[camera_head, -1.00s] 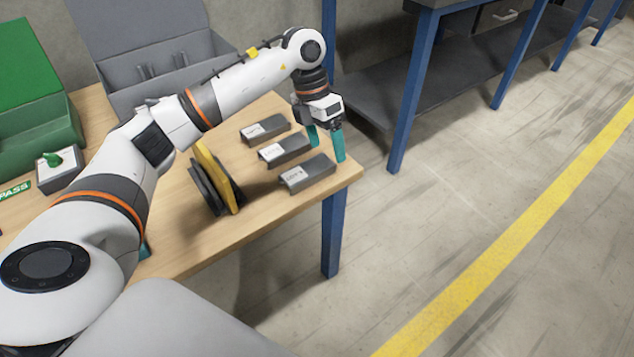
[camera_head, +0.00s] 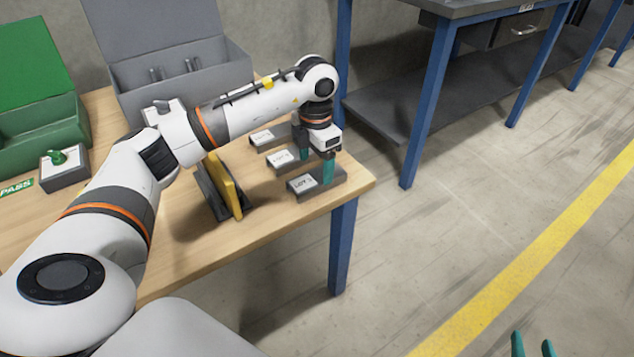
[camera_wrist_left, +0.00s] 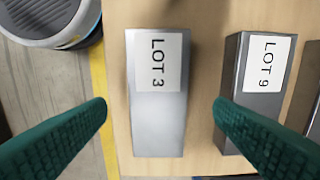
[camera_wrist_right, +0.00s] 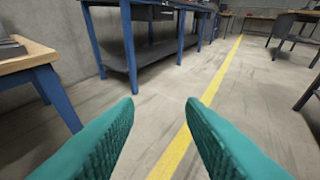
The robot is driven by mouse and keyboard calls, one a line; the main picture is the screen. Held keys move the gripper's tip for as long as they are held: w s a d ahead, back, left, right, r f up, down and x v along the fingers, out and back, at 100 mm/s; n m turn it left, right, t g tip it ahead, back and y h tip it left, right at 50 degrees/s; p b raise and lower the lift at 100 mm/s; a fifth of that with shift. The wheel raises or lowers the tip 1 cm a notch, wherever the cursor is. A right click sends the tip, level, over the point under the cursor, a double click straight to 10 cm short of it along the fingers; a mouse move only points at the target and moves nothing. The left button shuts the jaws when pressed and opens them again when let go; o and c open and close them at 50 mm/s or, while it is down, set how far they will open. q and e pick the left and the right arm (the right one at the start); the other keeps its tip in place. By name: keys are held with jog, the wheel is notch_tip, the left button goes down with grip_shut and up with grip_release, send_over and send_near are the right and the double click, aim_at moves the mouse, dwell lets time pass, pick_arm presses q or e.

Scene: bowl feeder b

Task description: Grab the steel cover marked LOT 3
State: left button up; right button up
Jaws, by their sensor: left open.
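The steel cover marked LOT 3 (camera_head: 302,184) lies flat on the wooden table, nearest the front right corner. In the left wrist view the LOT 3 cover (camera_wrist_left: 158,118) sits centred between the fingers, its label at the top. My left gripper (camera_head: 317,164) is open and low over this cover, pointing down; its fingers (camera_wrist_left: 161,106) show on either side of it, with nothing held. Whether the fingers touch the cover cannot be told. My right gripper (camera_head: 532,341) is open and empty over the floor; its fingers also show in the right wrist view (camera_wrist_right: 160,102).
The LOT 9 cover (camera_wrist_left: 265,95) lies close beside LOT 3, under one finger's side. A third cover (camera_head: 263,138) lies beyond. A yellow and dark upright piece (camera_head: 229,188) stands to the left. A grey open box (camera_head: 190,85) and green case (camera_head: 40,130) stand behind.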

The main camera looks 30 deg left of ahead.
aim_at(317, 176)
pick_arm(q)
notch_tip(317, 176, down, 3)
jog(key=shift+w+d+f+b, duration=0.1)
jog(key=shift+f+b, duration=0.05)
jog(key=shift+b, duration=0.3)
jog(key=shift+f, duration=0.25)
jog(key=c, duration=1.3)
pick_arm(e)
jog(key=r+t, duration=0.1)
jog(key=w+r+t, duration=0.1)
jog(key=r, duration=0.1)
jog(key=a+r+t+y, duration=0.1)
jog(key=shift+w+r+t, duration=0.25)
jog(key=shift+w+t, duration=0.05)
pick_arm(q)
jog(key=shift+r, duration=0.15)
